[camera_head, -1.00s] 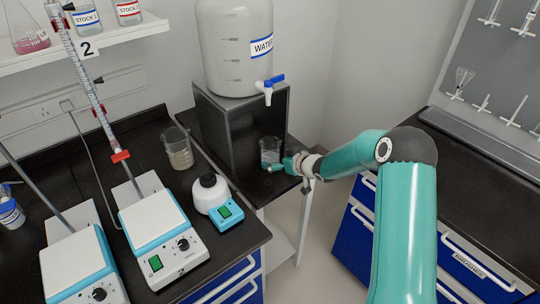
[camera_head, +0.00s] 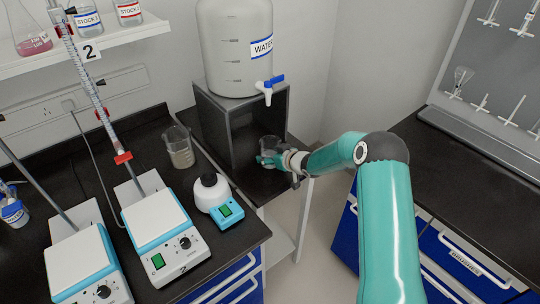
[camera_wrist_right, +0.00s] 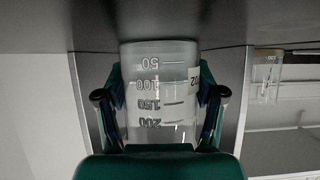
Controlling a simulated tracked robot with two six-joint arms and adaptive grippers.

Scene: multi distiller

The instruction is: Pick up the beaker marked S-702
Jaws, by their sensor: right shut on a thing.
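A clear glass beaker (camera_head: 269,146) stands in the dark box's opening under the water tank's tap. In the right wrist view the beaker (camera_wrist_right: 161,80) appears upside down, with graduations and part of a label ending in "02"; the full marking is hidden. My right gripper (camera_head: 268,160) is shut on the beaker, with a finger on each side of it in the right wrist view (camera_wrist_right: 162,105). My left gripper is not in view.
The water tank (camera_head: 234,50) sits on the dark box (camera_head: 212,121) above. Another beaker (camera_head: 179,150) stands on the black bench left of it, by the small mixer (camera_head: 210,190). Hotplates (camera_head: 158,222) stand at the front left. A second bench (camera_head: 450,185) lies at right.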

